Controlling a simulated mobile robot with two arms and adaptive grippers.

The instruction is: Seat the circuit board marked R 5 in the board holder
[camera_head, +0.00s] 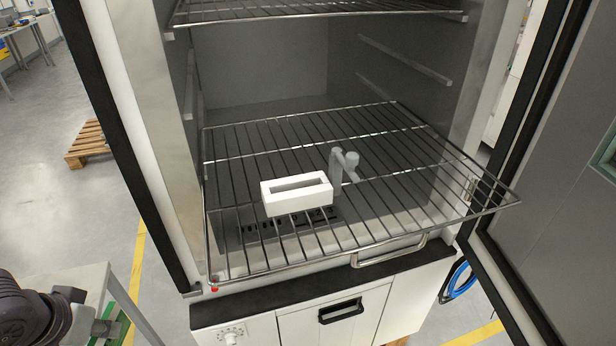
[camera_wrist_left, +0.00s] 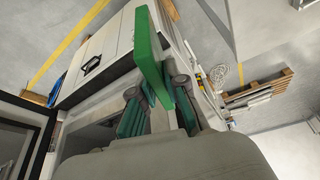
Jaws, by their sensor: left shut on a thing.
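A white block with a long slot in its top, the board holder (camera_head: 297,193), stands on the wire shelf of the open chamber in the head view. My left gripper (camera_head: 99,326) is low at the left edge of the head view, outside the chamber, well to the left of and below the holder. In the left wrist view, my left gripper (camera_wrist_left: 159,98) is shut on a green circuit board (camera_wrist_left: 150,48), which stands out beyond the fingertips. No marking on the board can be read. My right gripper is not in view.
The wire shelf (camera_head: 390,130) is pulled partly out. A grey angled fitting (camera_head: 337,168) stands right of the holder. Another rack (camera_head: 310,12) is above. The open door (camera_head: 560,200) is at the right. A wooden pallet (camera_head: 87,143) lies on the floor at left.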

